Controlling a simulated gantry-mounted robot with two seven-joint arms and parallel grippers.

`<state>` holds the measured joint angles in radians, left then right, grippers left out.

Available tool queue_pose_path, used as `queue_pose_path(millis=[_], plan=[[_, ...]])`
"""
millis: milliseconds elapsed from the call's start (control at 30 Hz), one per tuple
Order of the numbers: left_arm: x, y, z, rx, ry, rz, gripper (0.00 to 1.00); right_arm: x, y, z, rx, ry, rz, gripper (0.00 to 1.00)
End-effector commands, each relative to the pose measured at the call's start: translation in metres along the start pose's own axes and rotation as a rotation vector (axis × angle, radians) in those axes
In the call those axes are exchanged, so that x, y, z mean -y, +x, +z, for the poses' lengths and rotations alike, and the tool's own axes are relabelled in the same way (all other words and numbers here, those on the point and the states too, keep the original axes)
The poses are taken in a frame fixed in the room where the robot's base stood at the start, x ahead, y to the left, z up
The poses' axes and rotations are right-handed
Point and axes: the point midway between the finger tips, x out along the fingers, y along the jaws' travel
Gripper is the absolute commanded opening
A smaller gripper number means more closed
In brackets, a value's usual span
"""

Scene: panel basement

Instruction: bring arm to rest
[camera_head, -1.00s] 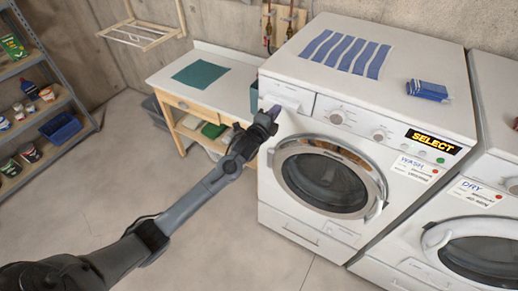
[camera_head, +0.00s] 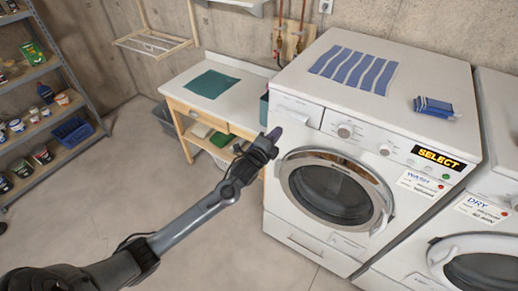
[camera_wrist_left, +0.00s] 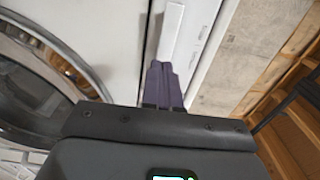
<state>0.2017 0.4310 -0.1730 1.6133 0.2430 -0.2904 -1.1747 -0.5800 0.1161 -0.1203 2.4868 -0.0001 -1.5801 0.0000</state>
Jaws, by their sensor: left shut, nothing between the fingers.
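My left arm reaches in from the lower left in the head view. My left gripper (camera_head: 274,135) is in front of the upper left of the washing machine (camera_head: 300,225), close to its detergent drawer front. In the left wrist view the purple fingers of my left gripper (camera_wrist_left: 162,68) are together with nothing between them. The washer's round door (camera_head: 335,190) is closed and lies to the right of the gripper. I cannot tell whether the fingertips touch the washer. My right gripper is not in view.
A striped blue cloth (camera_head: 354,70) and a folded blue cloth (camera_head: 433,106) lie on the washer. A dryer (camera_head: 490,225) stands at right. A wooden workbench (camera_head: 240,115) with a green mat (camera_head: 213,83) stands behind the arm. A metal shelf (camera_head: 50,65) is at left. The floor between is clear.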

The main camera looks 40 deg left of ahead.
Motion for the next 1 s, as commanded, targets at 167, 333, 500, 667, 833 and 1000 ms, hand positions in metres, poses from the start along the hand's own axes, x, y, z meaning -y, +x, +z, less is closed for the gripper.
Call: queue_pose_path(millis=[167,333,500,667,833,1000], plan=[[-0.004,-0.036,0.000,-0.002,0.001,0.000,0.00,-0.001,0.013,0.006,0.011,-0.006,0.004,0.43],[-0.003,-0.063,0.000,-0.003,0.000,-0.002,0.00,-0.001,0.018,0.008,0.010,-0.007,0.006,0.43],[-0.002,-0.079,-0.001,-0.002,0.000,-0.002,0.00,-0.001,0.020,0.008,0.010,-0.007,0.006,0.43],[-0.003,-0.087,0.000,-0.001,0.001,0.006,0.00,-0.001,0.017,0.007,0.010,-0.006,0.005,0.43],[-0.024,-0.111,-0.005,0.000,-0.023,0.088,0.00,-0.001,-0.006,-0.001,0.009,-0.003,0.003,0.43],[-0.037,-0.176,-0.039,-0.023,-0.137,0.251,0.00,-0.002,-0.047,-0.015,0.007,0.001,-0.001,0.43]])
